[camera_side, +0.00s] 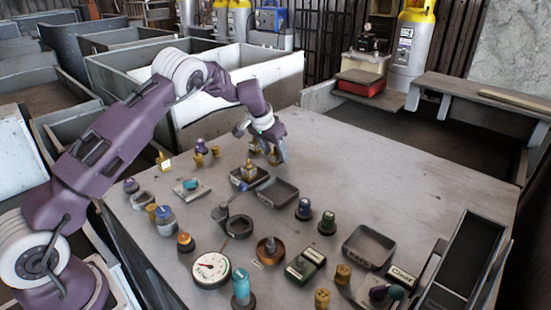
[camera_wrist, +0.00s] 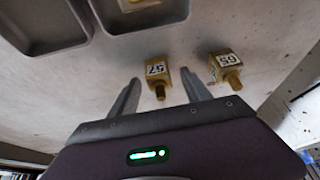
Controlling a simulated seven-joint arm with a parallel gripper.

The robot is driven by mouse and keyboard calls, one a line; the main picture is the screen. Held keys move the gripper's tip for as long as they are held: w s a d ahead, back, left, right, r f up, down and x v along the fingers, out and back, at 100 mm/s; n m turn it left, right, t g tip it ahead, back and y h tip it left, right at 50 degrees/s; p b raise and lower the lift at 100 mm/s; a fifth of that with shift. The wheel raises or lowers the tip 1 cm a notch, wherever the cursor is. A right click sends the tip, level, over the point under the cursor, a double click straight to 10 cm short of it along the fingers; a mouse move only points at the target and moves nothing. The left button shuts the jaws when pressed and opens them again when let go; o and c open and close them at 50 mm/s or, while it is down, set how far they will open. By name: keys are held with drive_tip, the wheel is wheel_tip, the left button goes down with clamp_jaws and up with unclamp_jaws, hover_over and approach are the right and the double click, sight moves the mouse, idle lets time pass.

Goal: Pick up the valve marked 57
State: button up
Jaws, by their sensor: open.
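The valve marked 57 (camera_wrist: 157,73) is a small brass block with a white number label and a threaded stub. In the wrist view it shows between the two fingertips of my gripper (camera_wrist: 160,78), with a visible gap on each side. My gripper is open and empty; the height of its fingers relative to the valve is hard to judge. In the side view my gripper (camera_side: 263,146) points down at the table's far part, by small brass pieces (camera_side: 274,157); their numbers are too small to read there.
A similar valve (camera_wrist: 226,68), seemingly marked 65, stands right of my fingers in the wrist view. Another labelled brass piece (camera_wrist: 138,4) sits in a dark tray at the top edge. An empty dark tray (camera_wrist: 45,48) lies left. Knobs and a gauge (camera_side: 211,268) crowd the nearer table.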

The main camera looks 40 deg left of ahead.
drive_tip(key=shift+w+f, duration=0.2)
drive_tip(key=shift+f, duration=0.3)
clamp_jaws()
drive_tip(key=shift+r, duration=0.1)
